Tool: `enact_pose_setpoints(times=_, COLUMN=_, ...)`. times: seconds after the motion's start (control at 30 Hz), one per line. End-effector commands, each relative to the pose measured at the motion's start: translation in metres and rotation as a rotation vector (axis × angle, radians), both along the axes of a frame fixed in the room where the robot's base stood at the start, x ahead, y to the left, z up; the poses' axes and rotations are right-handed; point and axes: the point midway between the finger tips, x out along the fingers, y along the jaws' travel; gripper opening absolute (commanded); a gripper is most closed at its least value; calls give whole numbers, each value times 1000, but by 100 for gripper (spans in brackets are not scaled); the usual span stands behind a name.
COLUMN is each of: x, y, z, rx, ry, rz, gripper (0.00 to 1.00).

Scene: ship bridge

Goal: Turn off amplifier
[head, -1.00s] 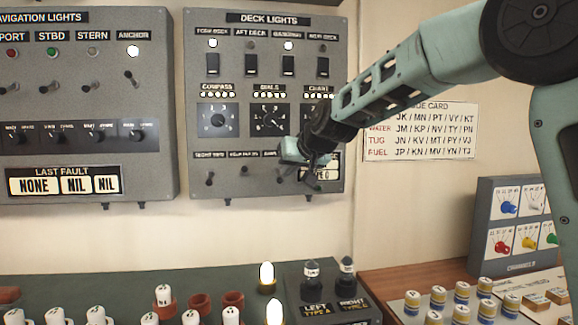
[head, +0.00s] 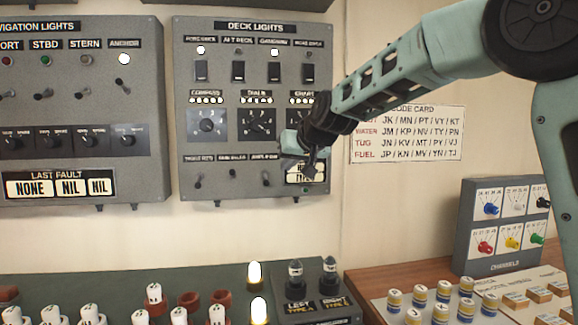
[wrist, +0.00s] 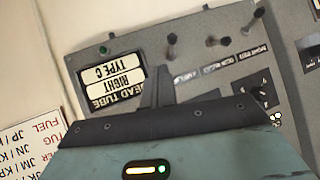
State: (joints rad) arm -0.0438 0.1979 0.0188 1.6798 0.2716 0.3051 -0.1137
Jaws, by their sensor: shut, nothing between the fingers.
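The amplifier switch is the rightmost small toggle (head: 266,181) in the bottom row of the grey deck lights panel (head: 228,192). Its label reads roughly "amplifier" but is blurred. In the wrist view, which is upside down, this toggle (wrist: 172,44) is the one nearest the dead tube plate (wrist: 115,85). I cannot tell for sure which way it is set. My gripper (head: 307,168) is shut and empty, right of the toggle and apart from it, partly covering the plate. In the wrist view its closed fingers (wrist: 156,86) point at the panel beside the plate.
Two more toggles (head: 198,181) (head: 233,172) sit left of the amplifier one. Rotary knobs and rocker switches are above. The navigation lights panel (head: 80,165) is to the left. A code card (head: 407,134) hangs right. Below are a console with tubes and a channels box (head: 505,225).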

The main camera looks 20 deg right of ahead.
Motion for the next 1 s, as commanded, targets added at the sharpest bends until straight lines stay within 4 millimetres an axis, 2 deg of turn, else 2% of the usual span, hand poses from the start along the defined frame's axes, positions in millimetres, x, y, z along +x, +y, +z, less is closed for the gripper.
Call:
enact_pose_setpoints(times=0.3, x=-53, y=-7, z=21, rx=0, ry=-5, rz=-2, gripper=0)
enact_pose_setpoints(times=0.5, x=-79, y=-11, z=33, rx=0, ry=-3, rz=-1, gripper=0)
enact_pose_setpoints(times=0.7, x=-89, y=-12, z=38, rx=0, ry=-2, rz=-1, gripper=0)
enact_pose_setpoints(times=1.0, x=-90, y=-12, z=38, rx=-1, ry=-1, rz=-1, gripper=0)
